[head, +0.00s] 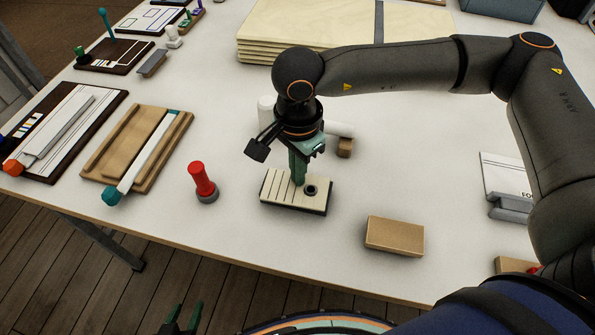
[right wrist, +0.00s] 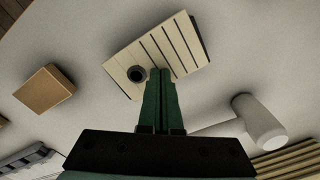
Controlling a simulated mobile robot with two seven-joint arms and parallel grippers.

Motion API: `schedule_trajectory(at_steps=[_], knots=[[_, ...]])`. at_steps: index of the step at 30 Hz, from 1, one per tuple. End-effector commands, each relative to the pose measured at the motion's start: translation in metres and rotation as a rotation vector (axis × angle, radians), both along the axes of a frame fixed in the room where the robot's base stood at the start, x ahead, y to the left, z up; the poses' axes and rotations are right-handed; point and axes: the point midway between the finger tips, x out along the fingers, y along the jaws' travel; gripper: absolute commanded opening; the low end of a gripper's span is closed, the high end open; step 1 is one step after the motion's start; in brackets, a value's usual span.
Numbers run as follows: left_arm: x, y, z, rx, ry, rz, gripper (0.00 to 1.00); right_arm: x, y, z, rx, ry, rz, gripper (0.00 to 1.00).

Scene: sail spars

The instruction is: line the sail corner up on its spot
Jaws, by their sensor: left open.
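The sail corner (head: 281,187) appears to be the cream, dark-striped panel with a dark ring (head: 311,190) near one end. It lies on a slightly larger dark base near the table's front middle and also shows in the right wrist view (right wrist: 172,45). My right gripper (head: 299,182) points down over it, green fingers together, tips beside the ring. In the right wrist view the fingers (right wrist: 160,72) look closed with nothing visible between them; whether the tips touch the panel I cannot tell. My left gripper (head: 182,320) is open and empty at the bottom edge, off the table.
A red-handled tool (head: 202,180) stands left of the panel and a tan block (head: 395,235) lies to its right. A white cylinder (head: 266,110) stands behind.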

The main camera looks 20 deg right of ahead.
Motion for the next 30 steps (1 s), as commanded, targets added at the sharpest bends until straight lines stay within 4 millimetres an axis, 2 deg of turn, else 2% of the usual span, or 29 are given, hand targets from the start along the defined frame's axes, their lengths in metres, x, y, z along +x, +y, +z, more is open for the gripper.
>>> schedule_trajectory(at_steps=[11,30], knots=[[0.000,0.000,0.001,0.000,0.000,0.000,0.50,0.001,-0.002,0.001,-0.006,-0.001,-0.004,0.00],[0.000,0.000,0.026,0.000,0.000,0.000,0.50,0.000,-0.001,0.059,-0.003,-0.001,-0.002,0.00]])
